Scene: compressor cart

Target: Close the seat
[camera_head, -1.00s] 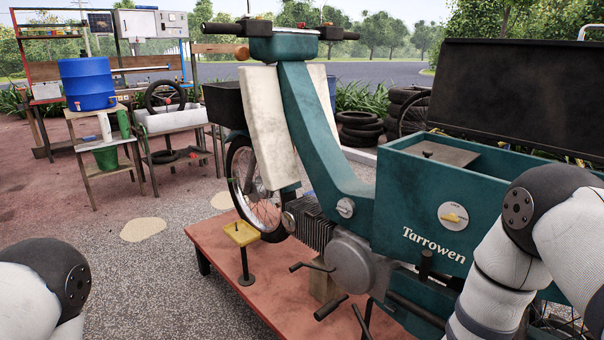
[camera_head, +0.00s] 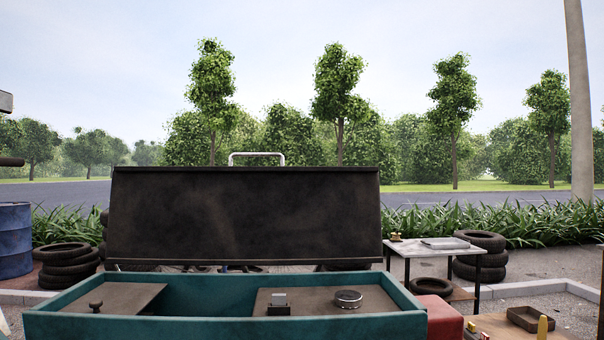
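The seat (camera_head: 240,215) is a wide dark panel standing raised, almost upright, along the far side of the teal body box (camera_head: 60,325). A metal grab rail (camera_head: 257,156) shows above its top edge. The open box below shows a brown panel with a small knob on the left, and a brown panel with a latch-like block (camera_head: 278,303) and a round cap (camera_head: 348,299) on the right. Neither of my grippers is in view.
A small table (camera_head: 436,246) with a flat grey item stands right of the seat, beside stacked tires (camera_head: 480,258). A red block (camera_head: 438,318) and a tray (camera_head: 530,319) lie at lower right. A blue barrel (camera_head: 14,240) and tires (camera_head: 67,265) are at left.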

